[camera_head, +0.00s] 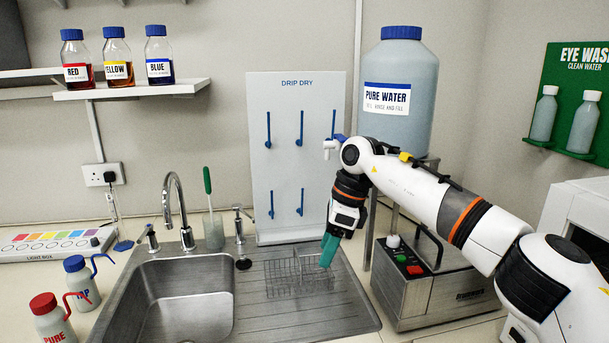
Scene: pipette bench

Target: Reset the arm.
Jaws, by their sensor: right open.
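My right arm comes in from the right, bent at the elbow, with its wrist pointing down. My right gripper (328,250) has teal fingers and hangs over the right end of a wire rack (290,274) on the sink's drainboard. The fingers overlap the rack in the picture, and I cannot tell whether they touch it. The gripper is open, and I see nothing held in it. My left gripper is not in view.
The sink basin (188,305) lies left of the rack, with a tap (178,205) behind it. A drip-dry board (283,165) and a pure water tank (398,95) stand behind. A steel machine (425,290) stands right. Two wash bottles (52,325) (82,290) stand left.

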